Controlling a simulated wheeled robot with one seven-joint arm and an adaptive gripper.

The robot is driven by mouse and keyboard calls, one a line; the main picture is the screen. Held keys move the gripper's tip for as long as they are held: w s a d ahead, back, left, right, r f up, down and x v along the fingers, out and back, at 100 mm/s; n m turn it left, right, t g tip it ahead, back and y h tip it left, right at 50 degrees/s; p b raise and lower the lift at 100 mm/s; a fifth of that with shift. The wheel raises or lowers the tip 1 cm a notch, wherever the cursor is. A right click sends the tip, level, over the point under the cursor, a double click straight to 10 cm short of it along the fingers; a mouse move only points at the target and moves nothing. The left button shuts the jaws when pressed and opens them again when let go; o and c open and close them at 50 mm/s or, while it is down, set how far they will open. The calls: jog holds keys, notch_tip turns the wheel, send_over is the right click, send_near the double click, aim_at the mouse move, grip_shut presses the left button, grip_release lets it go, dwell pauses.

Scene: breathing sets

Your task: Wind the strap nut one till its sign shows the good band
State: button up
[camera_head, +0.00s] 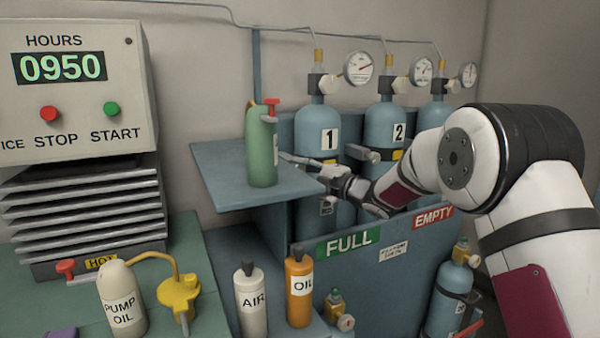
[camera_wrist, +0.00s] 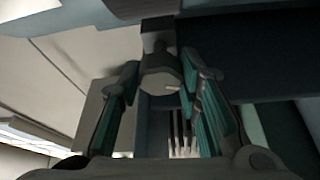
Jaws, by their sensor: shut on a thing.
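Cylinder 1 (camera_head: 312,118) is a blue-grey bottle with a black "1" label, standing in the rack behind my gripper. My gripper (camera_head: 292,160) reaches left across its front, close to the shelf edge. In the wrist view, my gripper (camera_wrist: 162,88) has its two teal-padded fingers on either side of a round grey knob (camera_wrist: 160,72), which I take for strap nut one; it is shut on it. A little yellow (camera_head: 331,161) shows on cylinder 1 beside the gripper; I cannot read the nut's sign.
A green bottle (camera_head: 261,150) stands on the shelf (camera_head: 215,170) just left of my gripper. Cylinder 2 (camera_head: 386,122) and its strap nut (camera_head: 364,154) are to the right. The rack's front panel (camera_head: 385,270) with FULL and EMPTY signs lies below my arm.

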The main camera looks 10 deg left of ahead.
jog(key=o, duration=1.1)
jog(key=shift+o, duration=0.2)
jog(key=shift+d, duration=0.1)
jog(key=v, duration=1.1)
jog(key=shift+s+d+f, duration=0.15)
jog(key=shift+s+d, duration=0.1)
jog(key=shift+d, duration=0.1)
